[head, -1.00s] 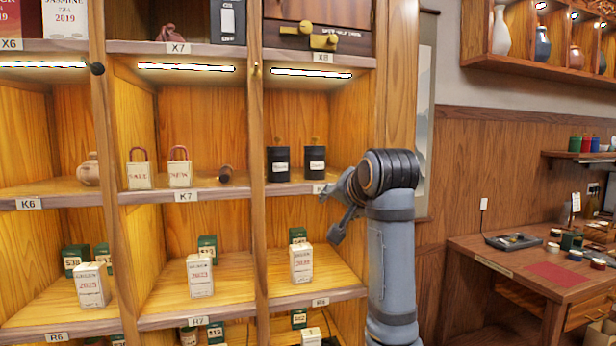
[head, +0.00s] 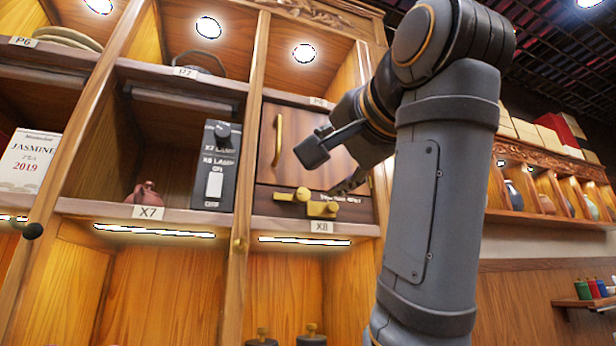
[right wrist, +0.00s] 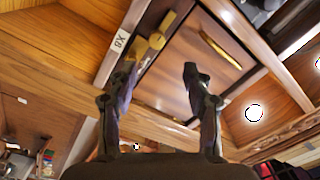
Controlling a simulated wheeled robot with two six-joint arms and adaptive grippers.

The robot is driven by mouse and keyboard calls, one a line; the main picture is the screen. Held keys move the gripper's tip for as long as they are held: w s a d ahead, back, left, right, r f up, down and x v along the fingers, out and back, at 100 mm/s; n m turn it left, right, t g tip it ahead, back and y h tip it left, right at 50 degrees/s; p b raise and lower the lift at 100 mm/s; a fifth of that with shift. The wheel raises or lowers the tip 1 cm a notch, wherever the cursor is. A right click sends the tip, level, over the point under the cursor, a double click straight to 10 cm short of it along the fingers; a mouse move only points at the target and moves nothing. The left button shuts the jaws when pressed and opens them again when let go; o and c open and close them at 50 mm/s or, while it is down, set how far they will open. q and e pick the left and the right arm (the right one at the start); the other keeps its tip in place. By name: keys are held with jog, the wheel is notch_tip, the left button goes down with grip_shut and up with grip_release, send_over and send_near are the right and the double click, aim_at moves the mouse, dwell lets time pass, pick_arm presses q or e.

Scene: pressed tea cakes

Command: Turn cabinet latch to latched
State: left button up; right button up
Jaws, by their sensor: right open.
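The small wooden cabinet (head: 340,158) fills the X8 compartment; its door is closed and has a brass pull handle (head: 278,139). The latch (right wrist: 140,52) also shows in the right wrist view, beyond the left finger. I cannot tell the latch's setting. My right gripper (head: 328,168) is open and empty in front of the door; in the wrist view its fingers (right wrist: 160,75) stand apart, touching nothing visible. My left gripper is not in view.
A dark lamp switch box (head: 216,165) and a reddish teapot (head: 144,193) stand in X7, left of the cabinet. Wooden posts and the shelf edge with the X8 label (head: 321,227) frame the cabinet. Black canisters (head: 311,336) stand on the shelf below.

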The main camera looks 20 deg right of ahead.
aim_at(305, 195)
jog(key=w, duration=0.6)
jog(key=shift+w+a+f, duration=0.15)
jog(key=shift+a, duration=0.05)
jog(key=w+p, duration=0.1)
jog(key=w, duration=0.2)
jog(key=shift+w+d+f, duration=0.1)
jog(key=shift+w, duration=0.4)
jog(key=shift+c, duration=1.3)
jog(key=c, duration=0.5)
grip_shut()
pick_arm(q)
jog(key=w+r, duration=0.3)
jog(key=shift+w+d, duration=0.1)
